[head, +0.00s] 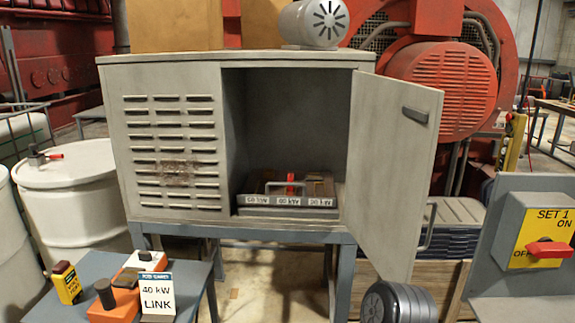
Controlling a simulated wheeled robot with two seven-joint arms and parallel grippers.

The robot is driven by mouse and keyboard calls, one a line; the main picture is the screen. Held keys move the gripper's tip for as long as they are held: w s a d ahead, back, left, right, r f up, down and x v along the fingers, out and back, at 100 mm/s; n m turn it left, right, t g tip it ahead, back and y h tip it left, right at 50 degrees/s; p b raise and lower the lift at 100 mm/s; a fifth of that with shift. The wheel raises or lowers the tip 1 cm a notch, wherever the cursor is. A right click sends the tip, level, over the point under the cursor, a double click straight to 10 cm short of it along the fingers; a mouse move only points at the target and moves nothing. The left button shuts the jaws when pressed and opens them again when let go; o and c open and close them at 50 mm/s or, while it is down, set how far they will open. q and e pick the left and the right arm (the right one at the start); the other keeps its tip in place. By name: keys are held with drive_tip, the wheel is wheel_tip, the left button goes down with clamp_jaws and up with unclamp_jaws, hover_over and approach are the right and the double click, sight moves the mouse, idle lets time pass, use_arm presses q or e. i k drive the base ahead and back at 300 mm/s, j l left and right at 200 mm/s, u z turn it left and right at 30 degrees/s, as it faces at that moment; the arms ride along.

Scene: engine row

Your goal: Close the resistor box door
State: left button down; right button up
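The resistor box (172,135) is a grey metal cabinet on a blue-grey stand, with a louvred left front. Its door (392,170) is hinged at the right side of the opening and stands wide open, swung out toward me and to the right. A dark handle (415,116) is near the door's upper free edge. Inside the box is a low unit (287,199) with kW labels and a small red lever (291,183). Neither of my grippers is in view.
A small blue table (95,268) at front left holds an orange-and-white device and a "40 kW LINK" card (157,297). A yellow switch panel (541,236) stands at right. A dark ribbed round object (398,302) is below the door. White drums (72,192) stand at left.

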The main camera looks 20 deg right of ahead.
sight(391, 153)
drive_tip(key=l+u, duration=0.25)
drive_tip(key=k+l, duration=0.15)
drive_tip(key=l, duration=0.25)
drive_tip(key=k+l, duration=0.1)
drive_tip(key=l, duration=0.3)
drive_tip(key=k+l, duration=0.15)
drive_tip(key=l, duration=0.25)
drive_tip(key=k+l, duration=0.1)
drive_tip(key=l, duration=0.3)
drive_tip(key=k+l, duration=0.15)
drive_tip(key=l, duration=0.25)
drive_tip(key=k+l, duration=0.1)
drive_tip(key=l, duration=0.3)
